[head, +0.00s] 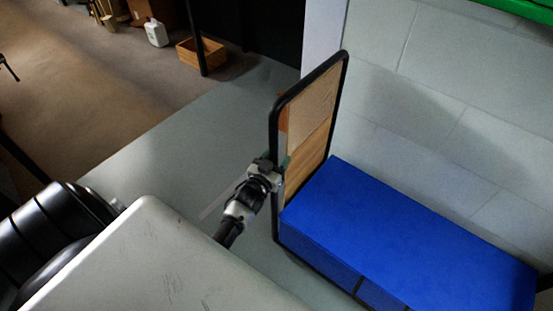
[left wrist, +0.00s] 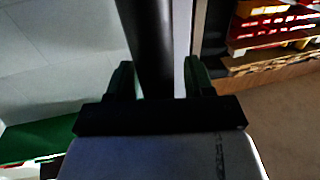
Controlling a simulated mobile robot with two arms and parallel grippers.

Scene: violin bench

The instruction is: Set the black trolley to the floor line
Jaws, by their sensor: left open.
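The black trolley (head: 275,125) shows as an upright rounded black tube frame around a wood-coloured panel (head: 308,112). A big blue block (head: 400,225) stands against its right side; its lower part is out of view. My left gripper (head: 273,172) is at the near upright tube of the frame. In the left wrist view a black tube (left wrist: 152,45) runs between the two open fingers of my gripper (left wrist: 158,78); I cannot tell if they touch it. A pale strip (head: 217,202) on the grey floor, partly hidden by my arm, may be the floor line. My right gripper is not in view.
A pale tiled wall (head: 440,110) runs close behind the blue block, with a green edge (head: 520,8) at top right. A wooden crate (head: 202,56) and white jug (head: 156,33) stand far back. The grey floor left of the trolley is clear.

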